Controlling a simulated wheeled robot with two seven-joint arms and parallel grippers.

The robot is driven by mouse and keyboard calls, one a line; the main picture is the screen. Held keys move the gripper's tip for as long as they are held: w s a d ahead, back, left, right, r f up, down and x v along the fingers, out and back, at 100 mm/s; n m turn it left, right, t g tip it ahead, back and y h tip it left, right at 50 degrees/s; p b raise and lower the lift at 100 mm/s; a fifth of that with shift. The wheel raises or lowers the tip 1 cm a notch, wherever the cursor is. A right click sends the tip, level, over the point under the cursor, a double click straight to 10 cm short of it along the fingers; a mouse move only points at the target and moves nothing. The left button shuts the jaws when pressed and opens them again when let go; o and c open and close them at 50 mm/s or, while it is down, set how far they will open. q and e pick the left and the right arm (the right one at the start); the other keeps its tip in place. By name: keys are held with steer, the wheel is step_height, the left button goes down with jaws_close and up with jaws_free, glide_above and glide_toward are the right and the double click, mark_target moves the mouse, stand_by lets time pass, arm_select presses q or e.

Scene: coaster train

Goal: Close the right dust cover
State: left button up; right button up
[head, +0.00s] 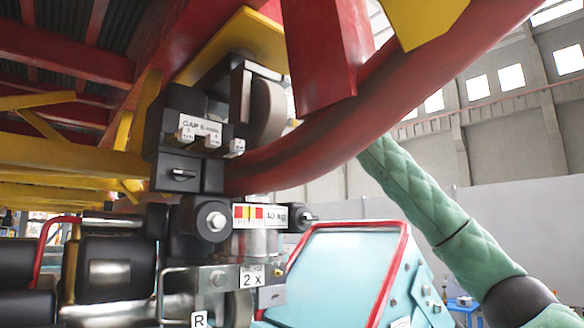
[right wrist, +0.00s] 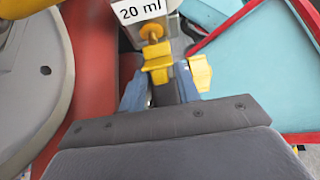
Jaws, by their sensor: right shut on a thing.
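My right gripper (right wrist: 160,76) shows in the right wrist view with its two blue fingers on either side of a yellow piece (right wrist: 157,64). It is shut on this piece, which may be the right dust cover; I cannot tell for certain. The piece sits just below a white label (right wrist: 139,11) reading "20 ml". A second yellow tab (right wrist: 200,73) stands beside the right finger. In the head view my right arm (head: 430,200) rises from the lower right, and its gripper is hidden behind the red rail. My left gripper is not in view.
In the head view a thick curved red rail (head: 400,105) crosses in front of my right arm. A black wheel assembly (head: 190,140) hangs at the centre. A light-blue panel with a red rim (head: 345,265) stands below. A large grey disc (right wrist: 28,80) is close at left in the wrist view.

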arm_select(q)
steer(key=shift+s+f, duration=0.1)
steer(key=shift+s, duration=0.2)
arm_select(e)
steer(key=o, duration=0.7)
steer(key=shift+w, duration=0.1)
steer(key=shift+c, duration=0.2)
steer(key=shift+r, duration=0.1)
arm_select(q)
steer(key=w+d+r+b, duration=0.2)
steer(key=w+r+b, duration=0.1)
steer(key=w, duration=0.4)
steer(key=shift+b, duration=0.3)
arm_select(e)
steer(key=v, duration=0.7)
steer(key=shift+d+r, duration=0.15)
